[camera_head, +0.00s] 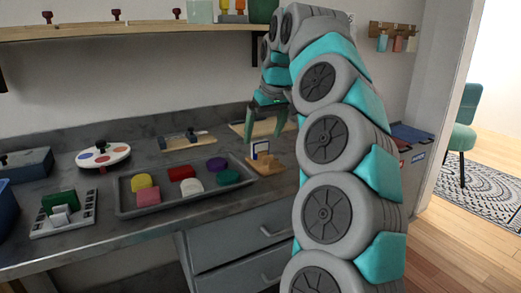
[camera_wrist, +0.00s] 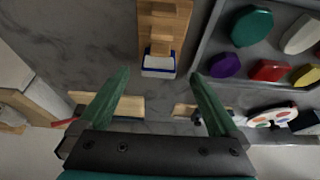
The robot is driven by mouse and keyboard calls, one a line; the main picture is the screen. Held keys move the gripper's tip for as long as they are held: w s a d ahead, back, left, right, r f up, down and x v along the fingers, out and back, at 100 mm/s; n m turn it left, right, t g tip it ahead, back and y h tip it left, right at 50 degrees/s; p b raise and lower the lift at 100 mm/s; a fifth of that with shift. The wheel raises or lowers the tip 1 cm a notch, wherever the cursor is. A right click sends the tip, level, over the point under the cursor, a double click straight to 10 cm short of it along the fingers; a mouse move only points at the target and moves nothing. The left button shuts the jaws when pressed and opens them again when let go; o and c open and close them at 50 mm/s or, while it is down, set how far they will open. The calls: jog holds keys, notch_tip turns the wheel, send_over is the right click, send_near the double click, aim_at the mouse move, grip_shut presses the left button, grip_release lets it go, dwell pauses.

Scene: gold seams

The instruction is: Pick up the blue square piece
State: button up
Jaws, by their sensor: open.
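The blue square piece (camera_head: 261,147) shows a white face with a blue border and stands upright on a small wooden stand (camera_head: 270,165). In the wrist view the piece (camera_wrist: 159,66) is at the end of the wooden stand (camera_wrist: 163,22), seen nearly edge-on. My gripper (camera_head: 263,137) points down above the stand, with its green fingers spread. In the wrist view my gripper (camera_wrist: 160,75) is open and empty, and the piece appears between the fingertips with clear space on both sides. I cannot tell the exact height gap.
A grey tray (camera_head: 125,204) with several coloured pieces lies left of the stand. Wooden boards (camera_head: 187,141) lie behind, and a white palette (camera_head: 103,156) sits farther left. A shelf (camera_head: 140,30) runs above the bench.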

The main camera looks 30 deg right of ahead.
aim_at(260, 141)
jog(key=x, duration=0.5)
jog(key=shift+w+d+r, duration=0.1)
jog(key=shift+w+r, duration=0.05)
jog(key=shift+w, duration=0.05)
jog(key=c, duration=1.5)
jog(key=shift+r, duration=0.15)
jog(key=shift+d+r, duration=0.1)
jog(key=shift+r, duration=1.1)
jog(key=shift+s+r, duration=0.1)
jog(key=shift+r, duration=0.35)
jog(key=s+a+b, duration=0.1)
jog(key=s, duration=0.4)
jog(key=s+a+r, duration=0.1)
jog(key=s, duration=0.4)
jog(key=s+a+b, duration=0.1)
jog(key=s+a, duration=0.1)
jog(key=s, duration=0.3)
jog(key=shift+s+a+r+b, duration=0.1)
jog(key=shift+s+r+b, duration=0.05)
jog(key=shift+r+b, duration=0.15)
